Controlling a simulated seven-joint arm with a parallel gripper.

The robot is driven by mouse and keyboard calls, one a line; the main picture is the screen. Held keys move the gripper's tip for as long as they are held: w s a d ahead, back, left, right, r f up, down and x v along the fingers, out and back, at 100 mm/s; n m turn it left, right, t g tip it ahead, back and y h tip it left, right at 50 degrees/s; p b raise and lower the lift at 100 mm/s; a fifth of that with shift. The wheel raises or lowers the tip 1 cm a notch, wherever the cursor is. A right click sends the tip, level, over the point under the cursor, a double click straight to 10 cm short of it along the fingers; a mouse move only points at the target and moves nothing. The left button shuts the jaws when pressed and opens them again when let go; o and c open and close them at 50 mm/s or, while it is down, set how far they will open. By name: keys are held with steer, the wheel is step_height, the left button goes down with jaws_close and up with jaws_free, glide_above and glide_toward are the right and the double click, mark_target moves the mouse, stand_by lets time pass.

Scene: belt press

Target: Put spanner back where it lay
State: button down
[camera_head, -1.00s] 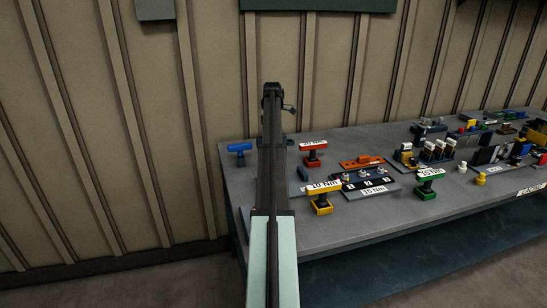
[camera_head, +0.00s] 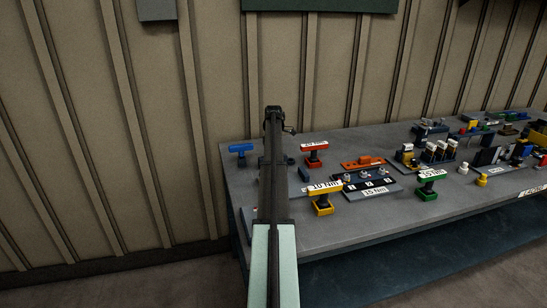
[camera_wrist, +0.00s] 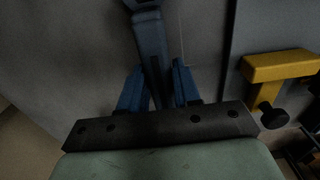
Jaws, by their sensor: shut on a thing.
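The spanner (camera_wrist: 149,32) shows in the wrist view as a dark blue-grey bar running from the top edge down between two blue fingers. My gripper (camera_wrist: 158,72) is shut on it. The far end of the spanner is cut off by the top of the frame. In the head view my arm covers most of the gripper. Dark blue parts show on both sides of the arm above the table's left part, but I cannot tell gripper from spanner there. I cannot make out a marked place for the spanner.
On the grey table (camera_head: 350,222), a yellow T-handle (camera_head: 322,208) stands right of my arm; it also shows in the wrist view (camera_wrist: 278,67). A red T-handle (camera_head: 316,160), a blue one (camera_head: 240,150), a green one (camera_head: 428,190) and a numbered block (camera_head: 368,186) stand nearby.

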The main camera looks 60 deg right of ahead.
steer(key=shift+f, duration=0.1)
steer(key=c, duration=0.8)
jaws_free()
steer(key=r, duration=1.3)
steer(key=shift+s+d+r, duration=0.15)
steer(key=shift+s+r, duration=0.2)
steer(key=shift+s, duration=0.05)
steer(key=shift+w, duration=0.1)
